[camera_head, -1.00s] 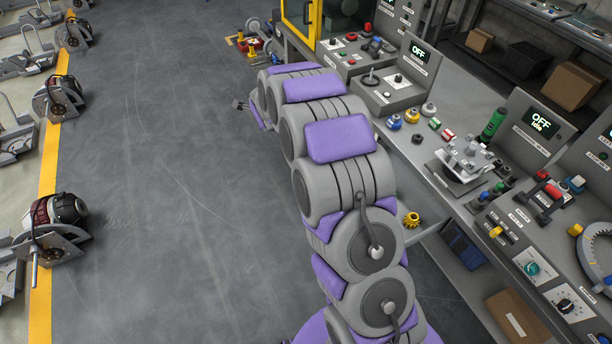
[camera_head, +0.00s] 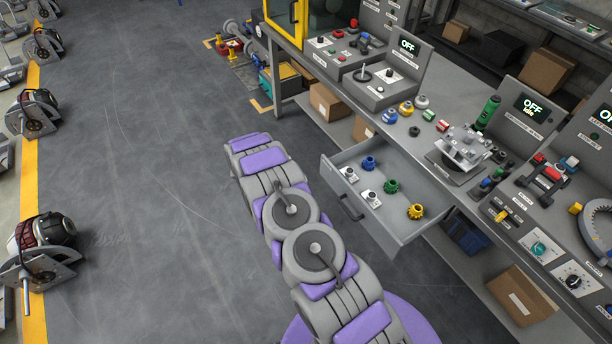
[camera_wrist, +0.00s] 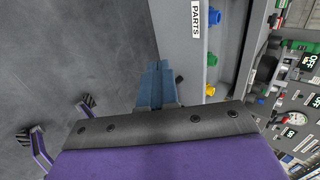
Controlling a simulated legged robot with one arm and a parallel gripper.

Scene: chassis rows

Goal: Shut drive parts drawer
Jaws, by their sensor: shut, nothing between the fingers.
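The drive parts drawer (camera_head: 376,230) stands pulled out from under the bench in the head view, its dark handle (camera_head: 351,208) on the front. Inside are blue, green, yellow and silvery parts, including a yellow gear (camera_head: 415,211). In the wrist view the grey drawer front (camera_wrist: 178,52) bears a label reading PARTS, with blue, green and yellow parts beyond it. My gripper (camera_wrist: 157,66) is shut and empty, its blue fingers close beside the drawer front. I cannot tell whether they touch it. The head view does not clearly show the fingers.
The bench (camera_head: 445,75) carries control panels, loose gears and a fixture (camera_head: 465,148). Cardboard boxes (camera_head: 328,102) and a blue crate (camera_head: 465,236) sit on the shelf below. Open grey floor lies left of the drawer, up to a yellow line with motor units.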

